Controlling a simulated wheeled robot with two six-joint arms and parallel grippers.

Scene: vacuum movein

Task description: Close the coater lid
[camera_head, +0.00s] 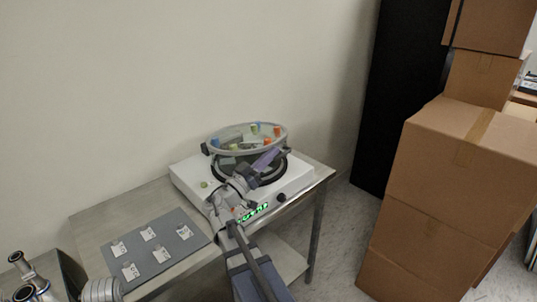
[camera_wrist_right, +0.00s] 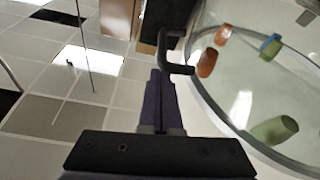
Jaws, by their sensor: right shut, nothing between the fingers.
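The coater (camera_head: 190,178) is a white box on the table, with a dark round opening (camera_head: 283,172) on top. Its clear round lid (camera_head: 212,141), with a grey rim and several coloured pegs, stands raised above the opening. The lid (camera_wrist_right: 219,119) also fills the right of the right wrist view, where a dark bent handle (camera_wrist_right: 178,68) sticks out from its rim. My right gripper (camera_head: 272,157) is shut and empty, its purple fingers in front of the lid's lower right side. In the wrist view its fingertips (camera_wrist_right: 159,75) appear close beside the handle; contact is unclear.
A grey mat (camera_head: 182,262) with several small labelled packets lies on the metal table (camera_head: 130,207) left of the coater. Metal fittings (camera_head: 32,285) stand at the bottom left. Stacked cardboard boxes (camera_head: 440,190) and a black cabinet (camera_head: 385,110) stand to the right. A wall is behind.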

